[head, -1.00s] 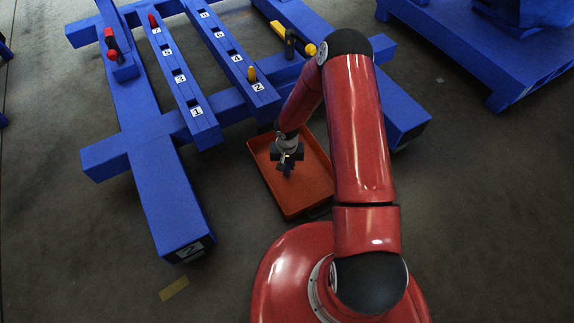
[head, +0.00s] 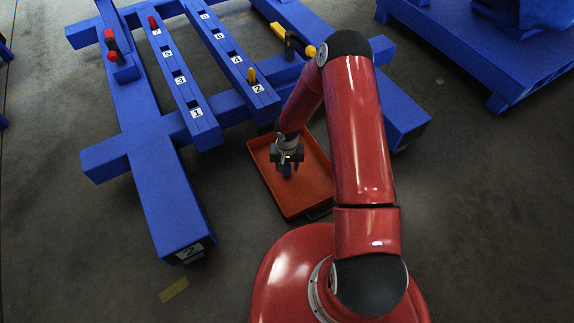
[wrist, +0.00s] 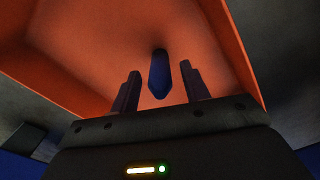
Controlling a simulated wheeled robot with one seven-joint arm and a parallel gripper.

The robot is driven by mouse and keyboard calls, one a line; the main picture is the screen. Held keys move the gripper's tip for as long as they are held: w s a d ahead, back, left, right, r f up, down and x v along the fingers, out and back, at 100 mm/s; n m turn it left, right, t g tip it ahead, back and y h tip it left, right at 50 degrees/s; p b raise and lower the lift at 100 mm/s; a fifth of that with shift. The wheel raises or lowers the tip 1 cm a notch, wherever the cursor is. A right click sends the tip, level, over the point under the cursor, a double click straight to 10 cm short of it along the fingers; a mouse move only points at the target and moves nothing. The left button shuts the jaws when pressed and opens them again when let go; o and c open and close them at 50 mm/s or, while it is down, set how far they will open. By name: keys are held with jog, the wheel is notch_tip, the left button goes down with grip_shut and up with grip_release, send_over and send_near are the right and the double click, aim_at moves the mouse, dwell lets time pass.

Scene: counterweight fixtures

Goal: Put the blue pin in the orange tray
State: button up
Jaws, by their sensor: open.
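The blue pin (wrist: 159,76) shows in the wrist view between the two fingers of my gripper (wrist: 160,69), with a gap on each side. My gripper is open. The orange tray (wrist: 90,77) fills the background behind the pin. In the head view my gripper (head: 287,169) is over the orange tray (head: 318,185), with a small blue shape, likely the pin, at its fingers. I cannot tell whether the pin touches the tray floor.
A blue rack (head: 170,205) with numbered slots stands left of and behind the tray. A yellow pin (head: 251,75) and a red pin (head: 153,22) are in its rails. A yellow-and-black tool (head: 290,40) lies at the back.

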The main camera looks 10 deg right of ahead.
notch_tip(320, 180, up, 12)
jog(key=shift+f+p, duration=0.15)
jog(key=shift+p, duration=0.95)
jog(key=s+d+r+n+t+h, duration=0.1)
jog(key=s+d+r, duration=0.15)
jog(key=r, duration=1.05)
jog(key=s+d+r+t+h, duration=0.15)
jog(key=s+r, duration=0.25)
jog(key=r, duration=0.9)
jog(key=s+r+t+y, duration=0.1)
jog(key=s+r, duration=0.5)
jog(key=s, duration=0.3)
jog(key=s+r+n+t+y, duration=0.1)
jog(key=s+r+t, duration=0.1)
jog(key=s+r, duration=0.5)
jog(key=shift+s+a, duration=0.25)
jog(key=shift+s, duration=0.8)
jog(key=shift+y, duration=0.25)
